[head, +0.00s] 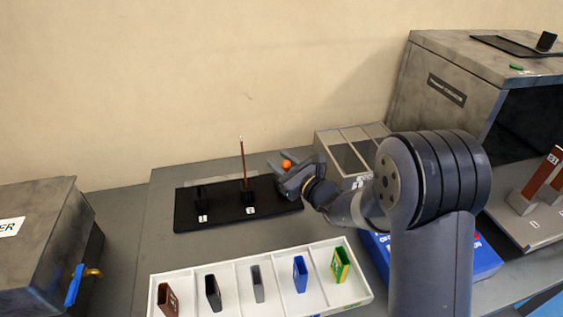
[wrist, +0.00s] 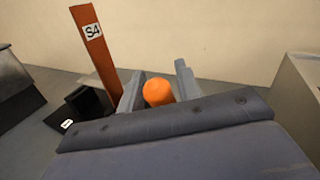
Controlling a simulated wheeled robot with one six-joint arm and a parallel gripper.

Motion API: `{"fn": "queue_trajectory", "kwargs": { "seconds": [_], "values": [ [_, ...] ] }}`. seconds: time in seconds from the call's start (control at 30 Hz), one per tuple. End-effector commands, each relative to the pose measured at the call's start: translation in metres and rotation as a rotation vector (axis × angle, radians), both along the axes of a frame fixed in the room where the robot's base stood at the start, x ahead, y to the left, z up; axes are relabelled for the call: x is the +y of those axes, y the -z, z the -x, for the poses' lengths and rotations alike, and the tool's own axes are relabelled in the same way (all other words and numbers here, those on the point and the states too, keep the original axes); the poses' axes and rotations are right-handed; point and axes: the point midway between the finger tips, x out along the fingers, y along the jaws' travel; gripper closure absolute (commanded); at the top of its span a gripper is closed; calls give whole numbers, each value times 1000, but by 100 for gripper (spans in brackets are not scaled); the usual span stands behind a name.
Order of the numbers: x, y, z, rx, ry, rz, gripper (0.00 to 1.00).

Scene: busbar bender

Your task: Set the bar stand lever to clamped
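The bar stand (head: 222,212) is a black base on the grey bench, with two dark holders and small white labels. A thin reddish-brown bar (head: 242,165) stands upright in the right holder; in the wrist view the bar (wrist: 97,60) carries an S4 label. The lever's orange knob (head: 287,164) is at the stand's right end; its arm is hidden by my gripper. My gripper (head: 285,172) is at the knob, its fingers spread either side of it. In the wrist view the knob (wrist: 158,92) appears between the fingertips; I cannot tell whether they touch it.
A white tray (head: 318,247) with several coloured blocks lies in front of the stand. A grey compartment box (head: 327,140) is close behind my gripper. A blue box (head: 487,262) and a large grey machine (head: 455,65) are at right. Another grey machine (head: 45,235) stands at left.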

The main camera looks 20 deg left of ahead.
Motion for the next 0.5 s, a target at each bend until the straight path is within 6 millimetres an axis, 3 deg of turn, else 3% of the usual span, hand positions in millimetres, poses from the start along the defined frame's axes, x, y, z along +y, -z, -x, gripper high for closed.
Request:
{"fn": "queue_trajectory", "kwargs": {
  "seconds": [0.37,0.5],
  "values": [
    [0,0,0,0,0,0,99],
    [0,0,0,0,0,0,100]
  ]
}}
